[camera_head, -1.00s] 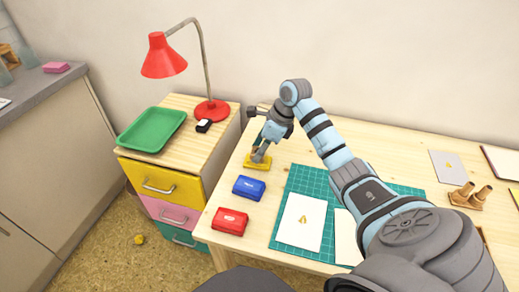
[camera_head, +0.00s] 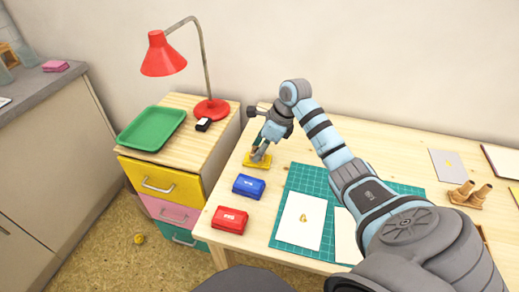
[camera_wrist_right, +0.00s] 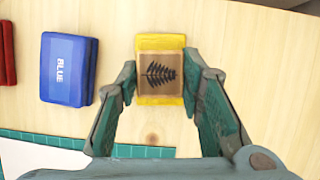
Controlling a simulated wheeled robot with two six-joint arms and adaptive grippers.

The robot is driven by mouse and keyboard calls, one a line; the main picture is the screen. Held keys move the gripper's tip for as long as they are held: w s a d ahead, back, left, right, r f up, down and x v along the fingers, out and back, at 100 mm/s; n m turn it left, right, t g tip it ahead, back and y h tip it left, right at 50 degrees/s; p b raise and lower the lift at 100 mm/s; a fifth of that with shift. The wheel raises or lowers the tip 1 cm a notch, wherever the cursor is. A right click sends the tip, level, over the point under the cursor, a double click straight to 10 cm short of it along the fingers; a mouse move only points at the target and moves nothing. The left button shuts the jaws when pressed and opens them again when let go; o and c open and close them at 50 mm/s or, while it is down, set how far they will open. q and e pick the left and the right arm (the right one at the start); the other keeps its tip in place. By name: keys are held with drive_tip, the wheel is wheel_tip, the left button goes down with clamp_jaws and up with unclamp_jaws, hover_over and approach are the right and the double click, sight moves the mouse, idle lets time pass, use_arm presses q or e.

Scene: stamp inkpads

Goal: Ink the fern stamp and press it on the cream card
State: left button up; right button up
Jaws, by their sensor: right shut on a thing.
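My right gripper (camera_head: 257,150) is over the yellow inkpad (camera_head: 257,161) at the table's left side. In the right wrist view my right gripper (camera_wrist_right: 158,88) is shut on the fern stamp (camera_wrist_right: 160,72), a light brown block with a dark fern picture facing the camera. The yellow inkpad (camera_wrist_right: 160,101) shows around the stamp; I cannot tell whether they touch. A pale card with a small gold mark (camera_head: 299,232) lies on the green mat. A second, creamier card (camera_head: 345,240) lies beside it, partly hidden by my right arm. My left gripper is not in view.
The blue inkpad (camera_head: 249,186) and red inkpad (camera_head: 229,220) sit nearer the table's front-left edge. The green cutting mat (camera_head: 287,203) is right of them. Wooden stamps (camera_head: 470,195) stand at the right. A drawer cabinet with a green tray (camera_head: 128,143) and red lamp stands left.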

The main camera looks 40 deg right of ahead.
idle(0.3)
drive_tip(key=shift+r+p, duration=0.55)
wheel_tip(320, 180, up, 6)
drive_tip(key=p, duration=0.4)
drive_tip(key=shift+f+p, duration=0.15)
drive_tip(key=shift+p, duration=0.25)
drive_tip(key=shift+f, duration=0.1)
